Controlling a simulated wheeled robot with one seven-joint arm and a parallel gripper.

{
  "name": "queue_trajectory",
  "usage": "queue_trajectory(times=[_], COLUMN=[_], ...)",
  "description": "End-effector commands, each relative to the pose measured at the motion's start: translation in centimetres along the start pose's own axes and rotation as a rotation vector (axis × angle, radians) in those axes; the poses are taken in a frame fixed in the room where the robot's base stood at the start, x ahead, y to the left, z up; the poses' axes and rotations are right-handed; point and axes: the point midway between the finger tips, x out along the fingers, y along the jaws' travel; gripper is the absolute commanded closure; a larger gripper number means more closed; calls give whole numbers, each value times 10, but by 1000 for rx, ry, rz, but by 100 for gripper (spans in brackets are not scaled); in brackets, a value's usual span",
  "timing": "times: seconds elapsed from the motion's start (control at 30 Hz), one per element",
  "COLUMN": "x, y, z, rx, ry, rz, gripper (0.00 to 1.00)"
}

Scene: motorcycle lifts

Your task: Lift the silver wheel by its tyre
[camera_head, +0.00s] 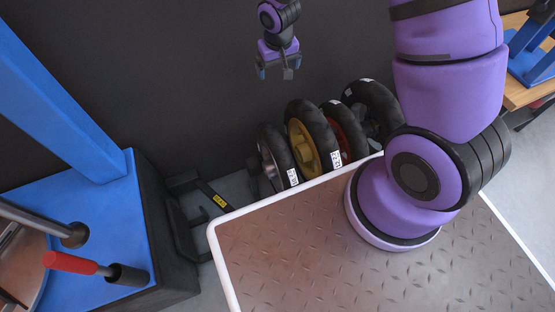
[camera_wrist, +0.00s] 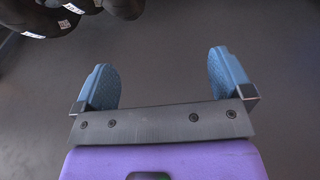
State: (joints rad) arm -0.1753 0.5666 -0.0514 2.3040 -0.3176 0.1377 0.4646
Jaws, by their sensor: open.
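The silver wheel (camera_head: 271,163) is the leftmost of a row of upright wheels, with a black tyre and a white label on it. It stands against the dark wall, beyond my base's plate. My gripper (camera_head: 278,72) hangs above and a little behind the row, apart from every wheel. In the wrist view my gripper (camera_wrist: 162,80) is open, with bare dark surface between its two blue fingers. Parts of black tyres show at the top left of the wrist view; I cannot tell which of them is the silver wheel's.
A yellow-rimmed wheel (camera_head: 302,146) stands close to the right of the silver one. Then come a red-rimmed wheel (camera_head: 344,130) and another black-tyred wheel (camera_head: 373,105). A blue lift (camera_head: 105,215) and a black stand with a yellow label (camera_head: 186,225) are at left.

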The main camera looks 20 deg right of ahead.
Motion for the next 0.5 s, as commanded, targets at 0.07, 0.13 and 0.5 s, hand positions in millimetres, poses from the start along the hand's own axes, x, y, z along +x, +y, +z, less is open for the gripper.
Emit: queue_trajectory(times=[0.07, 0.13, 0.5], x=[34, 61, 174], y=[-6, -11, -29], z=[8, 16, 68], rx=[-5, -9, -20], ry=[-29, -48, -132], rz=[-3, -8, -41], gripper=[2, 2, 2])
